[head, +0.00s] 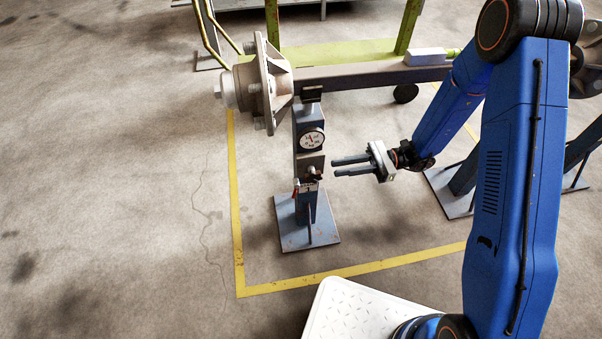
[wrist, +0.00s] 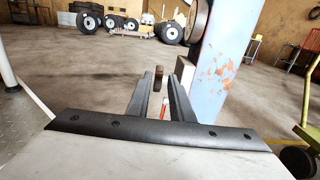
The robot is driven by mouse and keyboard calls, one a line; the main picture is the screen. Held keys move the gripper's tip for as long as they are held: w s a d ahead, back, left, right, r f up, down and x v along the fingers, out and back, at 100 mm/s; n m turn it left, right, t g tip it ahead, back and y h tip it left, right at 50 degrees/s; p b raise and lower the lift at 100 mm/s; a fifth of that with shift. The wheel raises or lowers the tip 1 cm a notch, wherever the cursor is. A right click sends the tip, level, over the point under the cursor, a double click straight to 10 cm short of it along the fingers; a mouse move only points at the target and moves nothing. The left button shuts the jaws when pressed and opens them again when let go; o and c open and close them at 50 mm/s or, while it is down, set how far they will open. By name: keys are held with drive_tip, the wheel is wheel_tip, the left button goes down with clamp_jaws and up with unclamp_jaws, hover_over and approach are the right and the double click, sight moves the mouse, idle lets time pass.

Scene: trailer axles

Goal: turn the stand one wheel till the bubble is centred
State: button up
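Stand one, taken to be the blue-grey post (head: 309,133) with a round dial (head: 311,139), rises from a square base plate (head: 290,235) under one end of an axle beam (head: 360,76). Small fittings (head: 311,172) sit on it below the dial; I cannot tell surely which is the wheel. My gripper (head: 335,168) is level, just right of the post, fingers pointing at it, apart and empty. In the wrist view the post (wrist: 213,65) stands right of the fingers, and a small brown round part (wrist: 158,83) shows between the fingertips. I cannot make out a bubble.
A wheel hub (head: 262,85) sticks out at the beam's left end. A white block (head: 427,57) rests on the beam. A yellow floor line (head: 350,270) runs around the stand. A second stand's base (head: 447,192) lies right. Open floor lies left.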

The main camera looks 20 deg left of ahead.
sight(310, 172)
drive_tip(key=x, duration=1.3)
drive_tip(key=shift+a, duration=0.1)
clamp_jaws()
